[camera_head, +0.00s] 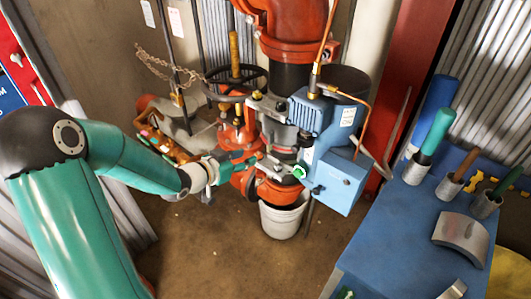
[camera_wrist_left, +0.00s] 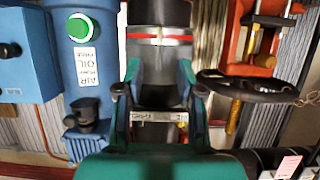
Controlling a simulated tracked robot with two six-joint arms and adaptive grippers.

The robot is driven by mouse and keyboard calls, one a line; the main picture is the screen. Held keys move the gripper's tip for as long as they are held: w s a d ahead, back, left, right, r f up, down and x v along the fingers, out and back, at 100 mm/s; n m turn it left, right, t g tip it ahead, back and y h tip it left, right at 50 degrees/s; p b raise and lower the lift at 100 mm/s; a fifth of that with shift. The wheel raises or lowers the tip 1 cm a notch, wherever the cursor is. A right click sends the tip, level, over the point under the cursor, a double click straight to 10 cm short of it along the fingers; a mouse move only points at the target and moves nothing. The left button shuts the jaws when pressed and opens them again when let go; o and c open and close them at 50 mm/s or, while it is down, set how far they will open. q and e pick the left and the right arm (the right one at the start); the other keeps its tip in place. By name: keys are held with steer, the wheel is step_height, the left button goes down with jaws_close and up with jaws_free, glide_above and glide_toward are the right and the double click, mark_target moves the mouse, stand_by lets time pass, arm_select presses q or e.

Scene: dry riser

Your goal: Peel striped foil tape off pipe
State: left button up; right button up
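The upright pipe (camera_head: 289,78) stands in the middle of the head view, dark above and silver-grey lower down. In the left wrist view a silver foil band with a thin red stripe (camera_wrist_left: 160,37) wraps around the pipe (camera_wrist_left: 158,12). My left gripper (camera_head: 258,163) reaches in from the left, low at the pipe's front. In the wrist view its two fingers (camera_wrist_left: 161,70) stand apart, with the silver surface visible between and beyond them. I cannot tell whether they touch it. The band is hard to make out in the head view. My right gripper is not in view.
A blue unit (camera_head: 313,117) sits close on the pipe's right. A black handwheel (camera_head: 237,83) and a chain (camera_head: 163,67) are to the left. A white bucket (camera_head: 283,219) stands below. A blue bench (camera_head: 385,240) with handled tools is at the right. The floor in front is clear.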

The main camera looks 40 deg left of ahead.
arm_select(q)
steer(key=p+x, duration=0.1)
steer(key=x, duration=0.9)
jaws_close()
steer(key=shift+s+a, duration=0.1)
steer(key=shift+s, duration=0.1)
stand_by(0.3)
steer(key=b, duration=0.2)
glide_toward(268, 149)
steer(key=shift+s+a+f, duration=0.1)
steer(key=shift+s+f, duration=0.25)
steer(key=shift+f, duration=0.5)
steer(key=shift+s+f, duration=0.35)
steer(key=shift+f, duration=0.5)
